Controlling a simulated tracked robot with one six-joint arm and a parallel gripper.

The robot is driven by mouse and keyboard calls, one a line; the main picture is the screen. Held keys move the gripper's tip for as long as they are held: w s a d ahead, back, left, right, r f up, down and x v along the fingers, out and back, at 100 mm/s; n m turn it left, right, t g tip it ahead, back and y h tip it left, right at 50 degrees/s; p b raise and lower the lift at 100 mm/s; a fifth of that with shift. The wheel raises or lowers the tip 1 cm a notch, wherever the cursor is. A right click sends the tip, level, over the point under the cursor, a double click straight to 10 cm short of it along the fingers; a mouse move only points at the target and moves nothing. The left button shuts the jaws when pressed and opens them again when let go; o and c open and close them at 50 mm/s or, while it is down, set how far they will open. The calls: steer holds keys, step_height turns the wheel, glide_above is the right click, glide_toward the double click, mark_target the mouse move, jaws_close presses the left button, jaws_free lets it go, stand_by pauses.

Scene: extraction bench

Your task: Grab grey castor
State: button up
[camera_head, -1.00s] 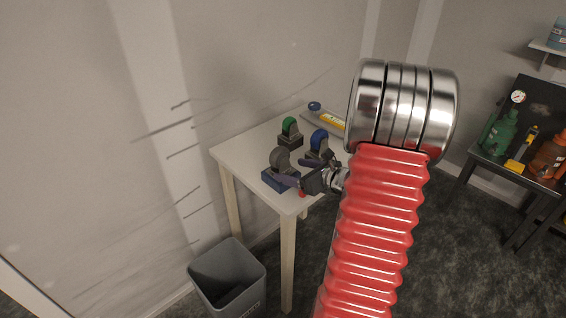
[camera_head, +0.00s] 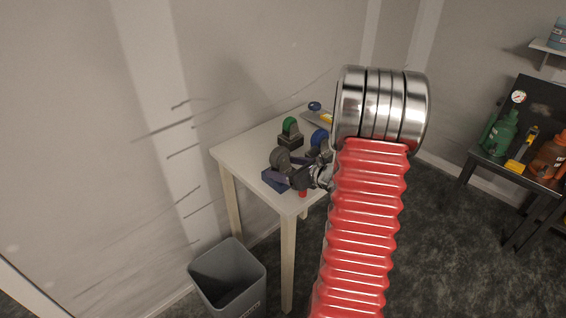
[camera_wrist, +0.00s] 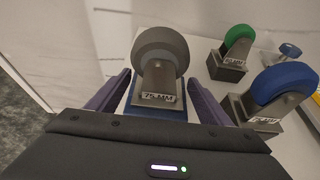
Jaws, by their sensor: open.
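The grey castor (camera_head: 280,160) sits on a blue base (camera_head: 274,181) at the near corner of the white table. In the wrist view the grey castor (camera_wrist: 160,58) stands upright, with a plate reading 75 MM, between the two purple fingers of my gripper (camera_wrist: 159,92). My gripper (camera_head: 288,170) is open, with a finger on each side of the castor's base. A gap shows at the right finger; I cannot tell whether the left finger touches. A green-wheeled castor (camera_wrist: 239,38) and a blue-wheeled castor (camera_wrist: 280,88) stand to its right.
The white table (camera_head: 240,150) also holds a blue-knobbed item (camera_head: 314,106) at the back. A grey bin (camera_head: 228,275) stands on the floor below the near side. The blue castor is close beside my right finger.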

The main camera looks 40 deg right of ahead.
mark_target(285, 161)
steer(key=shift+c, duration=0.2)
steer(key=c, duration=1.3)
steer(key=shift+r, duration=0.1)
step_height(285, 161, up, 10)
steer(key=shift+f, duration=0.1)
stand_by(0.4)
